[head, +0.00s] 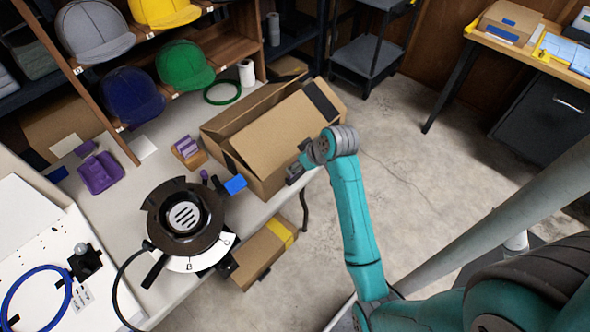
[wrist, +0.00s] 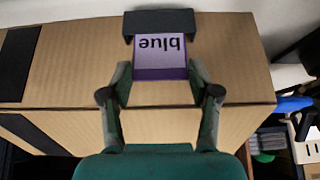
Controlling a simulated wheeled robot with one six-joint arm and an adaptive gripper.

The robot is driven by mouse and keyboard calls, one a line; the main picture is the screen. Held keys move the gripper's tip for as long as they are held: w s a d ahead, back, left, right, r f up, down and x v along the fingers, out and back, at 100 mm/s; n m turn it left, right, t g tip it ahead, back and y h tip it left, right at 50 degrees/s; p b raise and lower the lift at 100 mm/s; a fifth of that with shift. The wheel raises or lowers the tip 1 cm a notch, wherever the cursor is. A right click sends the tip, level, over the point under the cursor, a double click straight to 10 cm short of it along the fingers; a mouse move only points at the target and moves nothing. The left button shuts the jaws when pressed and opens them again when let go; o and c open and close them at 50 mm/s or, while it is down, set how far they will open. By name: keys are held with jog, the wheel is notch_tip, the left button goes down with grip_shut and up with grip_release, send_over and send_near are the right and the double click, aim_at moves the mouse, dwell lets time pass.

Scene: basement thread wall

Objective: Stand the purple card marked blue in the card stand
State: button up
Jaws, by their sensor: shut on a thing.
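The purple card (wrist: 160,58) shows in the wrist view with the word "blue" upside down on its pale face. My gripper (wrist: 160,85) is shut on it, with one finger at each side edge. A dark grey bar (wrist: 160,21) lies just beyond the card's far edge; I cannot tell what it is. In the head view my gripper (head: 298,170) is at the right end of the open cardboard box (head: 275,135), near the table edge; the card is not clear there. I cannot identify the card stand for certain. A small wooden block (head: 190,158) holds purple-and-white pieces.
The box (wrist: 60,75) fills much of the wrist view under the card. A purple object (head: 100,172) and caps (head: 184,66) are farther left. Open floor lies right.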

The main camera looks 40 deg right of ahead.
jog(key=shift+r, duration=2.75)
